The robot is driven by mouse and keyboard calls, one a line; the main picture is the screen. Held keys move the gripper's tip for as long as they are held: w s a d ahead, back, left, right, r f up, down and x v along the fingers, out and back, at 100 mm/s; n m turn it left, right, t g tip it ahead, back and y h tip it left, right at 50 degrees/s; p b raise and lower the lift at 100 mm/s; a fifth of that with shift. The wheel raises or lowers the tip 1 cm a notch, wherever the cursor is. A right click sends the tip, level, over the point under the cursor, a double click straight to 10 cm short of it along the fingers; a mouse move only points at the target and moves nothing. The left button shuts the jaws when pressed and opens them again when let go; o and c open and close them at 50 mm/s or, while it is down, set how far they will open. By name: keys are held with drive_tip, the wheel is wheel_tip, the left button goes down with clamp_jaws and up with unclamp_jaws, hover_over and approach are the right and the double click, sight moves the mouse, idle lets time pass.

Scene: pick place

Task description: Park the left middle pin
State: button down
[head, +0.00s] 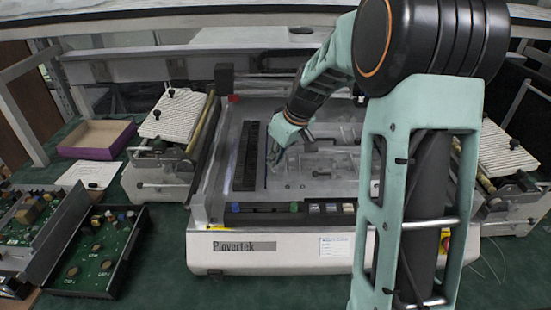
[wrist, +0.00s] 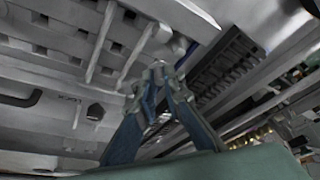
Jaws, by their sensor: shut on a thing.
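My gripper (head: 275,152) reaches down over the left part of the bed of the Plavertek machine (head: 290,248), just right of a black slotted strip (head: 246,158). In the wrist view, my gripper's blue fingers (wrist: 155,88) come together at their tips, shut on a small thin grey piece, likely the pin. The fingers hide most of it, and I cannot tell whether it touches the bed. Pale rails (wrist: 102,40) lie left of the fingertips, and the black slotted strip (wrist: 222,68) lies to their right.
Ribbed feeder units stand left (head: 172,112) and right (head: 505,150) of the machine. Circuit boards in dark trays (head: 97,255) and an open purple-sided box (head: 97,137) are at the left. Small knobs (head: 293,207) line the machine's front.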

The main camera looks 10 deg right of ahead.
idle(0.4)
drive_tip(key=c, duration=2)
unclamp_jaws()
drive_tip(key=shift+c, duration=0.4)
drive_tip(key=shift+c, duration=1.2)
drive_tip(key=shift+r+p, duration=2.05)
drive_tip(key=shift+r, duration=1.45)
drive_tip(key=shift+s, duration=0.1)
